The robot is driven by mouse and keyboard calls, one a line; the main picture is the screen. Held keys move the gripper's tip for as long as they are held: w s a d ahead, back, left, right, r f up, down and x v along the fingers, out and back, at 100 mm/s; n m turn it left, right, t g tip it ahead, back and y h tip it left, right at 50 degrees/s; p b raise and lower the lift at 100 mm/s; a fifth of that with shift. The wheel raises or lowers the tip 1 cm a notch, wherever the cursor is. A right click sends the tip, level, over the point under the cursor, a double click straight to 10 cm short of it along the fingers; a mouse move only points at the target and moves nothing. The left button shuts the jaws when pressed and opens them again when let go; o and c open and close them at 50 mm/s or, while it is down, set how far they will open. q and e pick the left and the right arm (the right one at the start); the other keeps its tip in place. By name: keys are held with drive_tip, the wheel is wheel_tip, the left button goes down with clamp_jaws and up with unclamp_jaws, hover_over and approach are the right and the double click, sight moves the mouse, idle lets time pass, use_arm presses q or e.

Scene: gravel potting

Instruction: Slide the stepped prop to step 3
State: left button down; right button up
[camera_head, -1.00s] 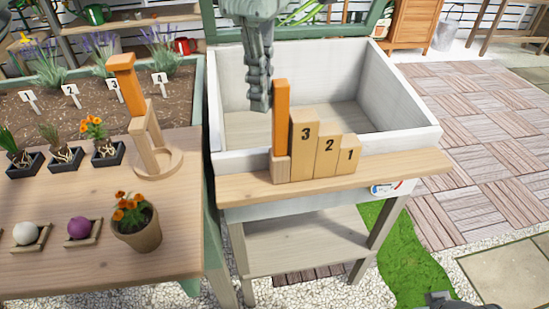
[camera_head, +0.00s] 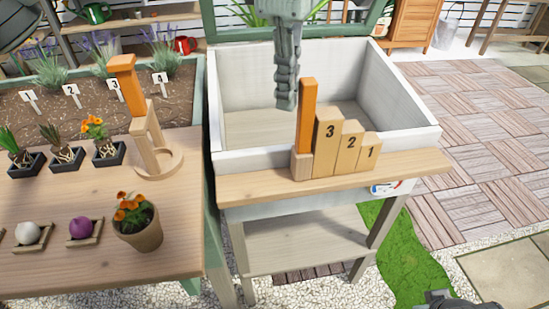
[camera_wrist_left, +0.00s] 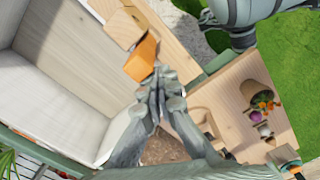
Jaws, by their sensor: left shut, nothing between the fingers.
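The stepped prop (camera_head: 328,150) stands upright on the wooden front ledge of the white basin. It has wooden steps marked 3, 2 and 1, falling to the right, and a tall orange post (camera_head: 307,115) at its left end. My left gripper (camera_head: 287,103) is shut and empty, pointing down just left of the orange post. In the left wrist view its shut fingertips (camera_wrist_left: 157,100) lie right beside the orange post (camera_wrist_left: 141,60); I cannot tell for certain whether they touch. A dark part at the lower right edge of the head view may be my right gripper (camera_head: 440,299).
The white basin (camera_head: 395,95) is empty behind the ledge (camera_head: 410,166), which has free room at both ends. Left is a potting table (camera_head: 180,250) with an orange-topped wooden stand (camera_head: 148,140), a flower pot (camera_head: 138,225), seedlings and two balls.

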sight(315, 79)
use_arm(q)
drive_tip(key=shift+w+d+p, duration=0.2)
drive_tip(key=shift+w+d, duration=0.1)
drive_tip(key=shift+d, duration=0.65)
drive_tip(key=shift+w+d+p, duration=0.15)
drive_tip(key=shift+w+d, duration=0.1)
drive_tip(key=shift+d, duration=0.7)
drive_tip(key=shift+a, duration=0.1)
drive_tip(key=shift+s+a+b, duration=0.25)
drive_tip(key=shift+a+b, duration=0.15)
drive_tip(key=shift+a, duration=0.45)
drive_tip(key=shift+r+p, duration=2.55)
drive_tip(key=shift+r, duration=1.5)
